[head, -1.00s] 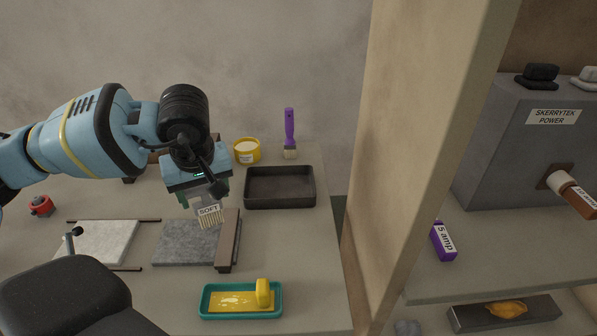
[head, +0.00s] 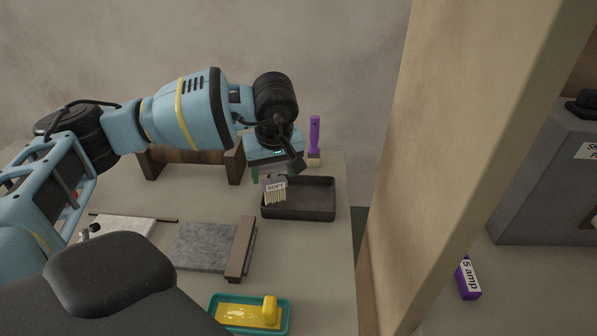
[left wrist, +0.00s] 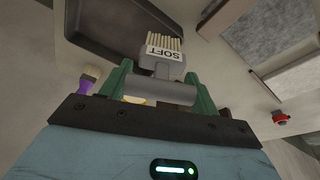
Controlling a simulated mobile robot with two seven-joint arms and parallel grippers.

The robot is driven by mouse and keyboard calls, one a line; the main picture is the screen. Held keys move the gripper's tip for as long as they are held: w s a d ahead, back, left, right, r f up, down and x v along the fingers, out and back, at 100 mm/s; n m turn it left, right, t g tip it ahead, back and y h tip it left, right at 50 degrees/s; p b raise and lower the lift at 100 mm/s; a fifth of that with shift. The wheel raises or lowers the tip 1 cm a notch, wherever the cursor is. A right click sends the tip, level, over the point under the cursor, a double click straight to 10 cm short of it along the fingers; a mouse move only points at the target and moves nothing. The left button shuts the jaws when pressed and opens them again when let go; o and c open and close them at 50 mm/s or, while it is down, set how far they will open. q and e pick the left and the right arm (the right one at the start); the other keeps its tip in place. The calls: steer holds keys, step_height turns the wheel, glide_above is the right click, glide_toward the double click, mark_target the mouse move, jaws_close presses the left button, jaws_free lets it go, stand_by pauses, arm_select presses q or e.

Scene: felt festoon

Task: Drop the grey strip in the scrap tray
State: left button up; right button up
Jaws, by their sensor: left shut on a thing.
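My left gripper (head: 268,180) is shut on a brush (head: 276,193) labelled SOFT, with pale bristles pointing down. In the left wrist view the green fingers (left wrist: 155,88) close on the brush's (left wrist: 164,52) grey handle. In the head view the brush overlaps the left part of a dark shallow tray (head: 315,200); its height above the tray is hard to judge. The tray (left wrist: 105,28) looks empty where visible. A grey felt piece (head: 203,246) lies flat on the table, with a brown bar (head: 241,250) along its right edge. No separate grey strip is discernible. My right gripper is not in view.
A teal dish (head: 214,303) with yellow contents stands at the front. A purple-handled brush (head: 315,132) stands behind the tray. A pale felt piece (head: 125,228) lies at left. A tall beige panel (head: 440,160) rises right of the table. A brown wooden stand (head: 190,163) is behind.

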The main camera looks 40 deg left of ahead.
arm_select(q)
steer(key=shift+w+d+f, duration=0.25)
steer(key=shift+w+f, duration=0.45)
steer(key=shift+w, duration=0.5)
steer(key=shift+w+d+f, duration=0.25)
steer(key=shift+w+f, duration=0.45)
steer(key=shift+w, duration=0.5)
steer(key=shift+w+d+f, duration=0.25)
steer(key=shift+w+f, duration=0.45)
steer(key=shift+w, duration=0.5)
steer(key=shift+f, duration=0.15)
steer(key=o, duration=1)
steer(key=shift+c, duration=0.2)
steer(key=v, duration=1.2)
steer(key=shift+p, duration=0.3)
